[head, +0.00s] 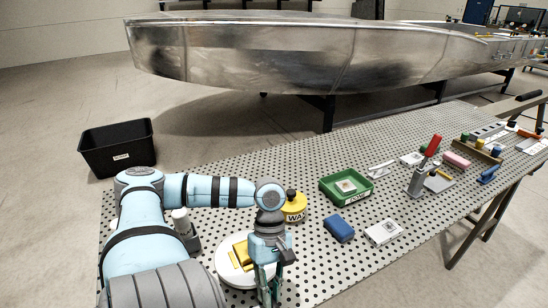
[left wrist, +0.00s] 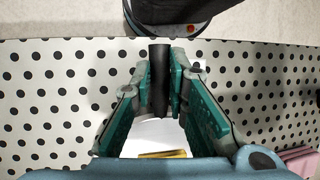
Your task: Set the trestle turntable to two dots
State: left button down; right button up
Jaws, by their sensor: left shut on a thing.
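The trestle turntable (head: 228,275) is a round white disc on the dotted bench top, with a yellow block (head: 241,254) on it. My left gripper (head: 269,290) is at the disc's right front side and partly covers it. In the left wrist view, my left gripper (left wrist: 163,95) is shut on a dark upright handle (left wrist: 159,75). Part of the white disc (left wrist: 150,135) and the yellow block (left wrist: 163,154) show below the fingers there. No dot marks of the turntable can be made out. My right gripper is not in view.
A yellow wax tin (head: 294,212) stands just behind the gripper. A blue block (head: 339,228), a white box (head: 383,232) and a green tray (head: 346,200) lie to the right. A black bin (head: 117,160) stands beyond the bench's left end. Several tools crowd the far right.

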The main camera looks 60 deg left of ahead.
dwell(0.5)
pick_arm(q)
jog(key=c, duration=1.6)
grip_release()
jog(key=shift+s, duration=0.15)
